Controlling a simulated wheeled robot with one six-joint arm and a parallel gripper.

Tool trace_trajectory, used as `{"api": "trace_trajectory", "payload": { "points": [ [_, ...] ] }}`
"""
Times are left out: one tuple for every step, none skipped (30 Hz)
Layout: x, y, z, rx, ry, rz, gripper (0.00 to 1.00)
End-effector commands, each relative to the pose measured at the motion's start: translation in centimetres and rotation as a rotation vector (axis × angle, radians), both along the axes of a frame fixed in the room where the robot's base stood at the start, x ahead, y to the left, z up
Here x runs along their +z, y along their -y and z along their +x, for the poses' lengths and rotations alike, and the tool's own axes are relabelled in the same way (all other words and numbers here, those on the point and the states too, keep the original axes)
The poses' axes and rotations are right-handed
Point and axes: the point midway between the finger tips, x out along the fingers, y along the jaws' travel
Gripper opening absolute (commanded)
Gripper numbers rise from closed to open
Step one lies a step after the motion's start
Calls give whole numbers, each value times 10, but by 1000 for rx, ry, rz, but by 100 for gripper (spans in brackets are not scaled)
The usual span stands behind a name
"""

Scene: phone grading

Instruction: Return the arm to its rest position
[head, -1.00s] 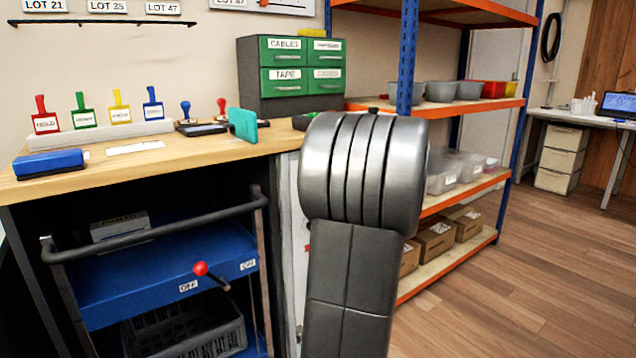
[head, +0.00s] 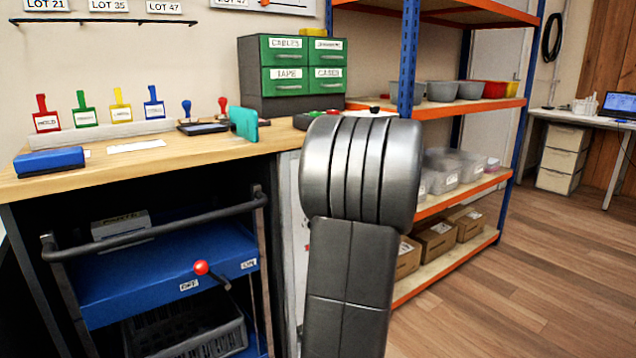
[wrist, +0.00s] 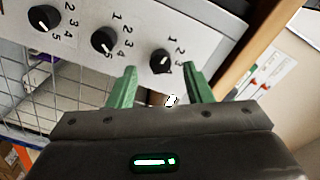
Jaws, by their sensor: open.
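My gripper (wrist: 161,88) shows in the wrist view with its two green fingers apart and nothing between them. Beyond the fingers is a grey panel (wrist: 130,22) with three black knobs and printed numbers. The right-hand knob (wrist: 161,61) appears between and just past the fingertips; I cannot tell the gap to it. In the head view my grey arm stands bent in front of the shelving, and my gripper is not visible there.
A wooden bench (head: 180,158) holds coloured stamps, a blue box (head: 49,161) and green drawers (head: 292,68). Orange and blue shelving (head: 462,107) is behind my arm. Floor (head: 540,280) at right is clear.

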Motion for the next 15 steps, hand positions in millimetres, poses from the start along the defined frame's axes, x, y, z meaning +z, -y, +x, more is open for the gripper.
{"api": "trace_trajectory", "payload": {
  "points": [
    [2, 7, -8, -5, -1, 0, 46],
    [3, 10, -12, -4, 0, 0, 46],
    [3, 14, -19, -4, 0, 0, 46],
    [3, 18, -24, -6, 0, 0, 46],
    [3, 21, -29, -5, -1, 0, 46],
    [3, 26, -36, -5, -1, 0, 46],
    [3, 29, -41, -5, -1, 0, 46],
    [3, 32, -46, -4, 0, 0, 46],
    [3, 37, -52, -5, -1, 0, 46],
    [3, 40, -57, -4, -1, -1, 46],
    [3, 43, -62, -5, -1, -1, 46],
    [3, 47, -68, -4, 0, -2, 46],
    [3, 50, -73, -4, -1, -1, 46],
    [3, 54, -77, -5, -1, 0, 46],
    [3, 57, -83, -4, 0, 0, 46]
  ]
}}
